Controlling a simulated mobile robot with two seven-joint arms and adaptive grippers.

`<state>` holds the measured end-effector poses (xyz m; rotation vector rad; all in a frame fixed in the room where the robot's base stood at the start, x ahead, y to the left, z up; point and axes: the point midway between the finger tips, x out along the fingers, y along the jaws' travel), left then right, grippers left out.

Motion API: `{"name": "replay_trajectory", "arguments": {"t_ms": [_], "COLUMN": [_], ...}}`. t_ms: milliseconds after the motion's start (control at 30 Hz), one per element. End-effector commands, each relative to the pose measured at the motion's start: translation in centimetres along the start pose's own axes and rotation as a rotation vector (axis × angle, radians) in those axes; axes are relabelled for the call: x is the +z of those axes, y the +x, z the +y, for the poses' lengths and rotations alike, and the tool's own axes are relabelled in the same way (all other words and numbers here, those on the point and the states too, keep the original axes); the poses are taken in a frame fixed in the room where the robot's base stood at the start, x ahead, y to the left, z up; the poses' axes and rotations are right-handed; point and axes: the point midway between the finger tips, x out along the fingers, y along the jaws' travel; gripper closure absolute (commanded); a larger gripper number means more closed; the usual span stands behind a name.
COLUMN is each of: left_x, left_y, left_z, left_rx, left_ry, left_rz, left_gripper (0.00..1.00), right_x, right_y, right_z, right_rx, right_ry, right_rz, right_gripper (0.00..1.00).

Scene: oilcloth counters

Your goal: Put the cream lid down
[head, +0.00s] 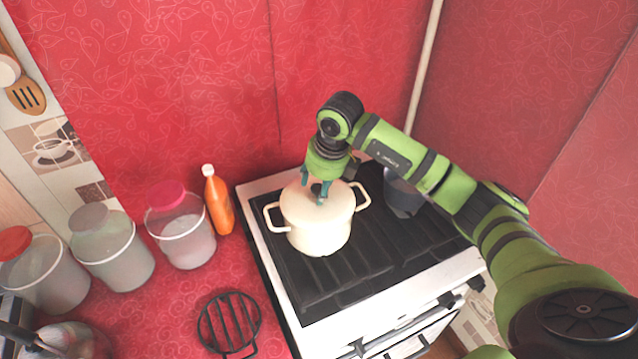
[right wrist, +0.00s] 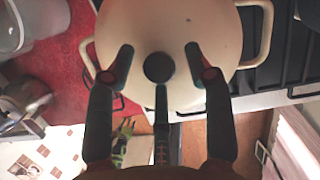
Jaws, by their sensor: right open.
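The cream lid (head: 312,200) sits on top of the cream pot (head: 322,235), which stands on the black stove top. In the right wrist view the lid (right wrist: 190,25) fills the upper middle, with its dark round knob (right wrist: 159,67) near the centre. My right gripper (head: 319,193) is directly above the lid. Its fingers (right wrist: 158,62) are spread apart on either side of the knob and do not grip it. Whether a fingertip touches the lid cannot be told. My left gripper is not in view.
A dark pot (head: 402,192) stands behind the cream pot to the right. An orange bottle (head: 219,204) and a jar with a pink lid (head: 181,230) stand left of the stove (head: 350,318). A black round trivet (head: 229,322) lies on the red counter at the front.

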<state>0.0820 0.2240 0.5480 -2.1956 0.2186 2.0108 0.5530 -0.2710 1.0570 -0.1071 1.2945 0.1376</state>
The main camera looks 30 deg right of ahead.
Motion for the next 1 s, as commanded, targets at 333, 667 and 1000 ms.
{"name": "replay_trajectory", "arguments": {"t_ms": [333,667,1000], "left_x": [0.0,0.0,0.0], "left_y": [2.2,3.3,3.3], "left_z": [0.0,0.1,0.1], "left_rx": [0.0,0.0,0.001], "left_ry": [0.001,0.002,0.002], "left_rz": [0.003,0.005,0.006], "left_gripper": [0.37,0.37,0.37], "right_x": [0.1,0.1,0.0], "right_y": [-6.4,-11.5,-12.1], "right_z": [0.0,0.0,0.0], "right_rx": [-0.002,-0.001,0.0], "right_ry": [-0.002,0.0,0.0], "right_rz": [-0.008,-0.002,0.0], "right_gripper": [0.47,0.47,0.47]}}
